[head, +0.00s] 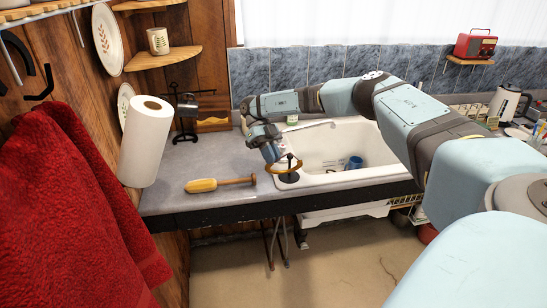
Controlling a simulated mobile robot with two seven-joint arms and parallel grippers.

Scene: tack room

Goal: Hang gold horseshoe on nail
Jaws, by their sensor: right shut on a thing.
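The gold horseshoe (271,169) is a thin curved band at the front left corner of the sink. My right gripper (274,155) points down there, shut on the horseshoe. The fingertips are small in the picture and partly hidden by the horseshoe. Dark curved metal pieces (41,84) and thin metal rods (10,64) are on the wooden wall at the upper left. I cannot tell which of them, if any, is the nail. My left gripper is not in view.
A red towel (70,215) hangs at the left. The white sink (335,147) holds a blue cup (354,163). A mug (158,41) sits on a corner shelf (165,59).

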